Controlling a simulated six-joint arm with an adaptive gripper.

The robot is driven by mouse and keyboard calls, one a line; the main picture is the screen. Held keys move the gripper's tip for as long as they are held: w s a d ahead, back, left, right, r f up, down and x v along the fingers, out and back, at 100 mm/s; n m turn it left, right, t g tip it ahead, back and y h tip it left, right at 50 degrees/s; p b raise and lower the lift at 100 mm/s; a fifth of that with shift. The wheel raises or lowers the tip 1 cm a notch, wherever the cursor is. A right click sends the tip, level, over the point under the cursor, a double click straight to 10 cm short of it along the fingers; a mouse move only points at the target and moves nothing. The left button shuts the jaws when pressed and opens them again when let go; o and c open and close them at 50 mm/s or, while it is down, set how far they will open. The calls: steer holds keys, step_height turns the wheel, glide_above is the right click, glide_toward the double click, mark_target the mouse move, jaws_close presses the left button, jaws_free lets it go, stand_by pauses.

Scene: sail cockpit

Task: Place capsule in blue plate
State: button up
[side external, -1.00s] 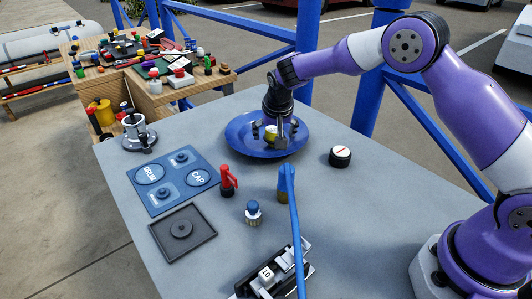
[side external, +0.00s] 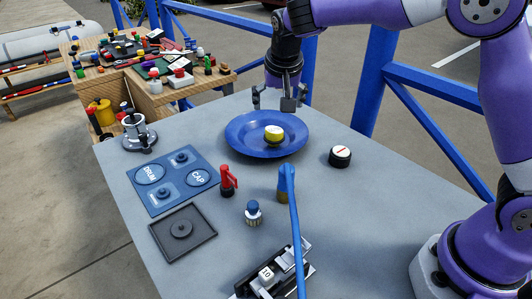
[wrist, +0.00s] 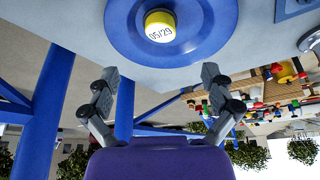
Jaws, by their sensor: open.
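My gripper (side external: 276,108) is open and empty above the plate's back part, clear of the capsule. Its two spread fingers (wrist: 160,85) show in the wrist view with nothing between them.
A round black-and-white dial (side external: 340,156) stands right of the plate. A red-handled part (side external: 227,181), a blue-capped knob (side external: 253,212) and a blue lever (side external: 290,200) stand in front. A silver winch-like part (side external: 137,133) is at the left.

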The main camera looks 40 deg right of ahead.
steer(key=s+d+r+n+y, duration=0.1)
steer(key=s+r+n, duration=0.2)
steer(key=s+r, duration=0.55)
steer(key=s+f+n+t+y, duration=0.1)
steer(key=s+f+n, duration=0.2)
steer(key=s, duration=1.1)
steer(key=shift+s+a+f+n+t+y, duration=0.2)
steer(key=shift+s+f+n+t+y, duration=0.1)
steer(key=shift+s+f+t, duration=0.15)
